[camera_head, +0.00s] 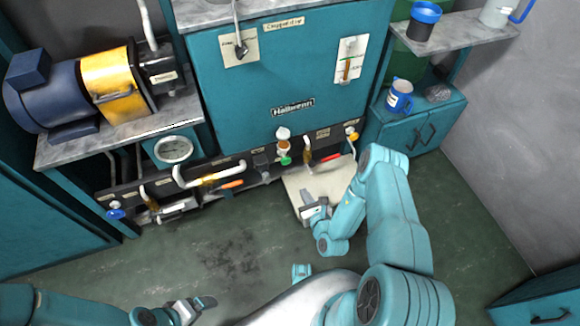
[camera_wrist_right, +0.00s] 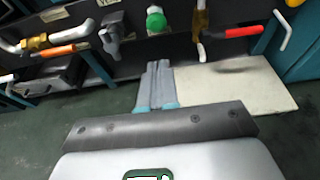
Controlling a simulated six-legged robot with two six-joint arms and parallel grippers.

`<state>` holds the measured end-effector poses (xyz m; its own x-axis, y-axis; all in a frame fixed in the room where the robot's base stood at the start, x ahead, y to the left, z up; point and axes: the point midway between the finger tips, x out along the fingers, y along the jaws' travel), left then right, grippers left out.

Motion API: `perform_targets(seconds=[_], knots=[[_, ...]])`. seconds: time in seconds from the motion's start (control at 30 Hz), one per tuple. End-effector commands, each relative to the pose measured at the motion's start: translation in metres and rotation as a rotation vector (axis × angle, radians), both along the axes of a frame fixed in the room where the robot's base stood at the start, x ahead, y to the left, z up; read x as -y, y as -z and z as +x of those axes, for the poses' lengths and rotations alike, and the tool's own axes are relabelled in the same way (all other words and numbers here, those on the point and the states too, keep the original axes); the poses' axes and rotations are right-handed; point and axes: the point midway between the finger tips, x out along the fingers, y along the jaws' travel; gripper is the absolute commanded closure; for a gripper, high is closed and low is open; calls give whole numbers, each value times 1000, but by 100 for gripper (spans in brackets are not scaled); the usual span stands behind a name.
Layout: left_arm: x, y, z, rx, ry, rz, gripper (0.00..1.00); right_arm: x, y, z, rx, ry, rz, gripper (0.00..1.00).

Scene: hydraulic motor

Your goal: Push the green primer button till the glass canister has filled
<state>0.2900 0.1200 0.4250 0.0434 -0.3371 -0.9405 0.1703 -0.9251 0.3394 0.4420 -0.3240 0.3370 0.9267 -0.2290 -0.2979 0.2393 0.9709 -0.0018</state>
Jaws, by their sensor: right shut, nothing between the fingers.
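The green primer button (camera_head: 286,160) sits at the bottom of a small fitting on the dark pipe panel below the teal tank. The glass canister (camera_head: 283,146) appears to be the amber-tinted part just above it, under a white cap; its fill level is too small to tell. In the right wrist view the green button (camera_wrist_right: 156,20) is at the top centre, beyond my fingertips. My right gripper (camera_head: 308,204) is shut and empty, below and apart from the button; its fingers (camera_wrist_right: 157,80) point toward the panel. My left gripper (camera_head: 190,310) is low at the left, empty.
A pale board (camera_head: 330,183) lies under my right gripper. Red-handled (camera_head: 327,158) and orange-handled (camera_head: 232,184) valves flank the button. A blue and yellow motor (camera_head: 75,90) stands on the left bench. The floor (camera_head: 230,250) in the middle is clear.

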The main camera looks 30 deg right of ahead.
Motion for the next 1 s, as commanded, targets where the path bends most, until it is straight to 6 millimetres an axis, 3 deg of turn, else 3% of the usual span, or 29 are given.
perform_targets(seconds=[0.27, 0.8, 1.0], knots=[[0, 4, 0, 0, 0, 0, 10, 1, 4, 7, 1, -4, 0, 100], [0, 45, 0, 1, -1, 0, 10, 26, 33, 109, 4, -7, 0, 100], [-2, 51, 2, 3, -8, 2, 10, 31, 31, 130, 1, -6, 1, 100]])
